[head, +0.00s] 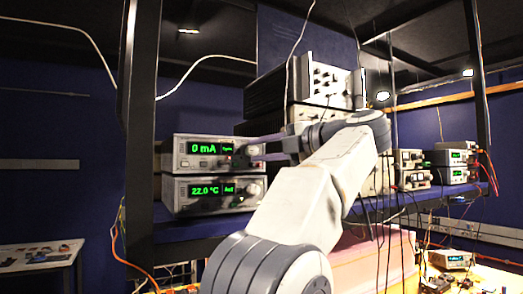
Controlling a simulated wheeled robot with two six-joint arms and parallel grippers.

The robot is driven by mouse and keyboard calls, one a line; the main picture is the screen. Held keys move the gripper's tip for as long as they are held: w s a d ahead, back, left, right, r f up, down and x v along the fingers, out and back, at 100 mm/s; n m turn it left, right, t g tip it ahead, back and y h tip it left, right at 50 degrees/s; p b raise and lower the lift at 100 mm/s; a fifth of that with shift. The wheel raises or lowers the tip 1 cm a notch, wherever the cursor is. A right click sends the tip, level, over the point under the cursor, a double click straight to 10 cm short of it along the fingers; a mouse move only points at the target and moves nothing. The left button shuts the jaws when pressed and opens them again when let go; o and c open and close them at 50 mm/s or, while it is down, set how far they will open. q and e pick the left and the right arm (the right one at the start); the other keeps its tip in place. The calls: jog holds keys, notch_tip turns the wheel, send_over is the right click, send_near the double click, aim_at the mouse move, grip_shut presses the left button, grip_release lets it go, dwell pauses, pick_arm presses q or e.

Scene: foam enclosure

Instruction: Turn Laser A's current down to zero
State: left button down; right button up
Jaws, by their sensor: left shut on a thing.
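A laser driver unit (188,163) with a green display reading "0 mA" sits on the shelf, stacked on a second unit (180,204) whose display reads 22.0 °C. No label is readable that says which is Laser A. My left gripper (258,151) reaches in from the right of the stack. Its fingers are shut on the knob (253,151) at the right end of the upper unit's front. The fingers partly hide this knob. The lower unit's knob (256,187) is free. My right gripper is not in view.
My arm covers the middle of the shelf (190,229). Larger grey instruments (325,82) stand behind it. More small units (452,158) with green displays sit at the right. A dark upright post (138,120) stands left of the stack. Cables hang below.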

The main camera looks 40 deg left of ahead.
pick_arm(q)
jog(key=c, duration=0.6)
grip_release()
jog(key=shift+d, duration=0.55)
jog(key=d, duration=0.9)
jog(key=shift+d+r, duration=0.2)
jog(key=shift+r, duration=0.2)
jog(key=shift+r, duration=0.1)
